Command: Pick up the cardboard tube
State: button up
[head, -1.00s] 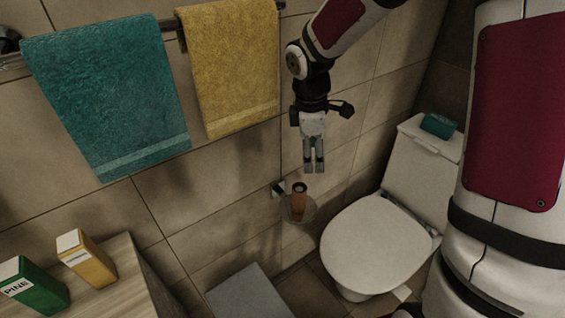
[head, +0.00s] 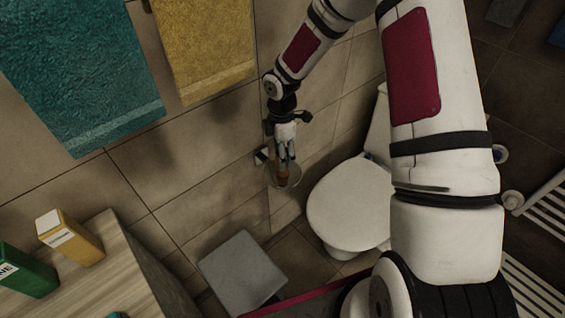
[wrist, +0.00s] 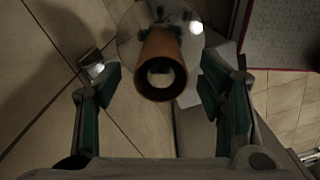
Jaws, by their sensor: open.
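The cardboard tube (wrist: 160,66) is orange-brown and hollow. In the wrist view its open end faces the camera, between the two fingers. It stands on a round glass holder (head: 286,181) fixed to the wall, and it also shows in the head view (head: 284,172), partly hidden by the fingers. My gripper (wrist: 162,85) is open, one finger on each side of the tube with a gap on both sides. In the head view my gripper (head: 285,160) points down at the tube's upper part.
The toilet (head: 350,205) stands right of the holder. A grey stool or bin (head: 240,272) is on the floor below. A teal towel (head: 75,80) and a yellow towel (head: 205,50) hang on the wall. A wooden counter (head: 125,275) holds green and yellow boxes at the lower left.

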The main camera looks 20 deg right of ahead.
aim_at(284, 174)
jog(key=shift+d+f, duration=0.15)
jog(key=shift+f, duration=2.8)
jog(key=shift+c, duration=0.4)
jog(key=c, duration=0.8)
